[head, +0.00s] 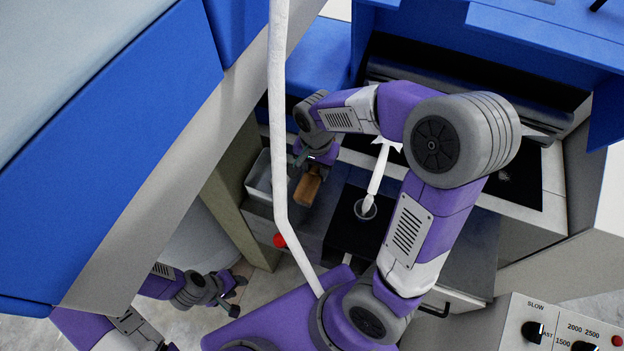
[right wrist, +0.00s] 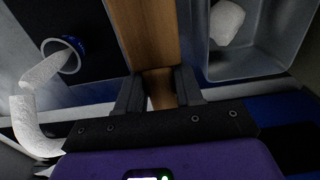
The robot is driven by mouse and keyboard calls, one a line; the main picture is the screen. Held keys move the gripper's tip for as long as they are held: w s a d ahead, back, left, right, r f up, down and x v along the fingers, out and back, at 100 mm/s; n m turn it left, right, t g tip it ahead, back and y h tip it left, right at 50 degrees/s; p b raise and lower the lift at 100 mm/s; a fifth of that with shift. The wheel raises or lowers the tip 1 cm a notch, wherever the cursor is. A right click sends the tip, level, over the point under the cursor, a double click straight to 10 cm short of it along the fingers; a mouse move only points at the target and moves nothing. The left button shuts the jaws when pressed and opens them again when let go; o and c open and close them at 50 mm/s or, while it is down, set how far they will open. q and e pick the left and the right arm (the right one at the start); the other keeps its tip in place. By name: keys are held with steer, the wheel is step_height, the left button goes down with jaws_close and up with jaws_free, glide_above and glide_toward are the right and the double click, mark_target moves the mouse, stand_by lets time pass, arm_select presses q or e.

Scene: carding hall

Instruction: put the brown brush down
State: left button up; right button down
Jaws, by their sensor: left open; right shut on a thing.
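The brown brush (head: 308,187) is in my right gripper (head: 318,158), just right of the grey tray in the head view. In the right wrist view the wooden brush (right wrist: 146,35) extends away from my right gripper (right wrist: 160,92), whose fingers are shut on its narrower part. I cannot tell whether the brush touches the surface beneath. The brush's underside is hidden. My left gripper (head: 228,290) is open and empty, low at the left over the floor, well apart from the brush.
A grey tray (head: 250,187) stands beside the brush; a white wad (right wrist: 227,22) lies in it. A white strand enters a round ring (head: 373,212) on a dark plate (head: 340,235). A long white bent tube (head: 279,130) crosses the head view. A red knob (head: 280,240) sits below the tray.

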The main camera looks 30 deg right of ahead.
mark_target(316, 169)
steer(key=f, duration=0.3)
steer(key=shift+s+f+b, duration=0.15)
steer(key=shift+s+b, duration=0.05)
steer(key=shift+b, duration=0.1)
steer(key=shift+w+f+b, duration=0.1)
steer(key=shift+f+b, duration=0.5)
steer(key=shift+f, duration=1.55)
steer(key=shift+f, duration=0.1)
steer(key=c, duration=0.7)
jaws_free()
steer(key=shift+c, duration=0.2)
steer(key=shift+r, duration=0.2)
step_height(316, 169, up, 12)
steer(key=p, duration=0.3)
